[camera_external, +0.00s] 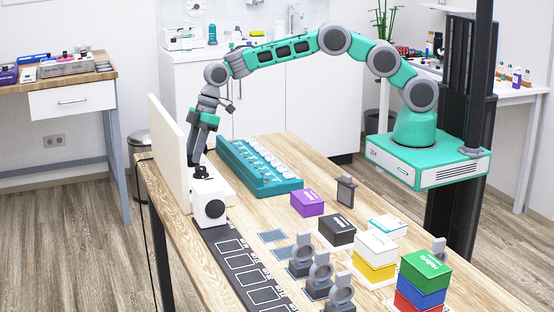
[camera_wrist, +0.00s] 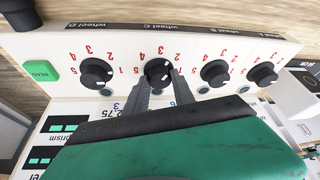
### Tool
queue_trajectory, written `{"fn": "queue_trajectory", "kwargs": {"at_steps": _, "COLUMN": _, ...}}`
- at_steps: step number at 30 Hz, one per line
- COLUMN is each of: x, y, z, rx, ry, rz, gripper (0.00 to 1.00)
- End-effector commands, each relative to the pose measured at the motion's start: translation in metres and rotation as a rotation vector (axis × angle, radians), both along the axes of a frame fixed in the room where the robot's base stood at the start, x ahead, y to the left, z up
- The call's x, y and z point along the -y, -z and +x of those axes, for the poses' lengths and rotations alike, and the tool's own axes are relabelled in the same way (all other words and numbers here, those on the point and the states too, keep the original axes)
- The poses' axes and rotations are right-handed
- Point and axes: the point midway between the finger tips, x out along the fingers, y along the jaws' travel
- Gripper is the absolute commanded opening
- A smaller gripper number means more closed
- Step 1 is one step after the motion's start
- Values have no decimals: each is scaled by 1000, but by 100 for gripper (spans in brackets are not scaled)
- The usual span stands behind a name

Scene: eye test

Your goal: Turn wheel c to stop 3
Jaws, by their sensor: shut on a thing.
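In the wrist view, wheel C (camera_wrist: 158,72) is a black round knob on a white panel (camera_wrist: 60,75), with red numbers around it and its label upside down above it. My gripper (camera_wrist: 162,80) has one finger on each side of this knob and is shut on it.
Black knobs for wheel D (camera_wrist: 96,73) and wheel B (camera_wrist: 215,73) flank wheel C. A green button (camera_wrist: 41,73) is left of wheel D. A white box with a dark round face (camera_external: 209,203) stands near my gripper. A teal rack (camera_external: 270,183) and coloured boxes (camera_external: 307,203) occupy the table.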

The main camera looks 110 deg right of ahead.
Motion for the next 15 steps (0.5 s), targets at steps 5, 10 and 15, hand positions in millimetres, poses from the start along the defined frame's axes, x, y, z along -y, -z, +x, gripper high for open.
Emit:
{"fn": "queue_trajectory", "kwargs": {"at_steps": 5, "x": 2, "y": -2, "z": 1, "rx": 1, "ry": -138, "rz": 1, "gripper": 0}}
{"fn": "queue_trajectory", "kwargs": {"at_steps": 10, "x": 2, "y": -4, "z": 1, "rx": 0, "ry": -254, "rz": 1, "gripper": 0}}
{"fn": "queue_trajectory", "kwargs": {"at_steps": 15, "x": 2, "y": -3, "z": 1, "rx": 0, "ry": -337, "rz": 0, "gripper": 0}}
